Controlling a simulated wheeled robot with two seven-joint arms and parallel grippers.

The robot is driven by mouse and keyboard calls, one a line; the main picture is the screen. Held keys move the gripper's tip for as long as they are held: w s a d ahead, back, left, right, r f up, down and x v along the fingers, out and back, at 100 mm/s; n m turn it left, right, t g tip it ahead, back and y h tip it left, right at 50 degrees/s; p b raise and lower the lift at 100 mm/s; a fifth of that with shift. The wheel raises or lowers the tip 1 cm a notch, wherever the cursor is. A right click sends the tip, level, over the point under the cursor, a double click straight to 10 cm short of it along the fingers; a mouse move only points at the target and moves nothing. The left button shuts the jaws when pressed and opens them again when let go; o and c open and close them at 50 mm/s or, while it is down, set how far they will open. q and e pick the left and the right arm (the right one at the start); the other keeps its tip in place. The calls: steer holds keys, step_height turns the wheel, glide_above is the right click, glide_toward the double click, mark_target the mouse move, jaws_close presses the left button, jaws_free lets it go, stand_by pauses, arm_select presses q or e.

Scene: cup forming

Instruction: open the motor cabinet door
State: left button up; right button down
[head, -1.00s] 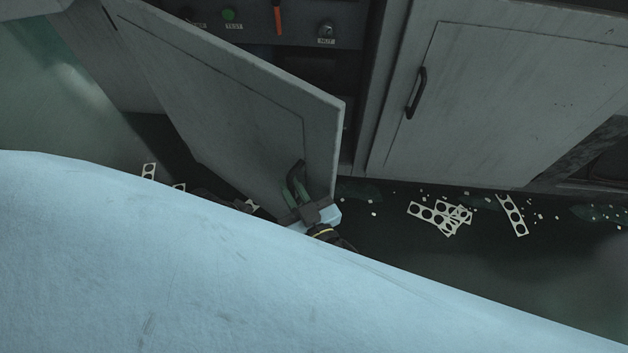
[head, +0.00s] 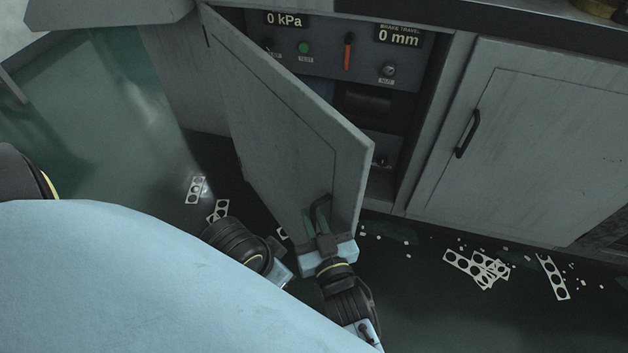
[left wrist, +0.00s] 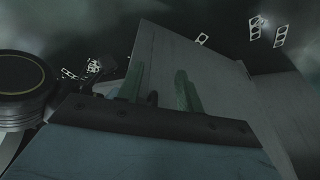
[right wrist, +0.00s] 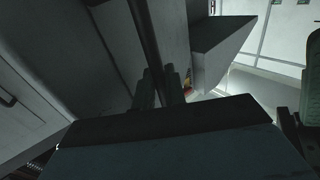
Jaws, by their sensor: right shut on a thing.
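The grey motor cabinet door (head: 285,135) stands ajar, swung out from its left edge. My right gripper (head: 314,220) is shut on the dark door handle (head: 321,202) near the door's free edge. In the head view the left fingers are not clear.
A second door (head: 530,150) to the right is closed. Punched metal strips (head: 480,268) and scraps lie on the dark floor.

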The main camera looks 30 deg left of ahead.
steer(key=c, duration=1.6)
jaws_free()
steer(key=shift+o, duration=0.2)
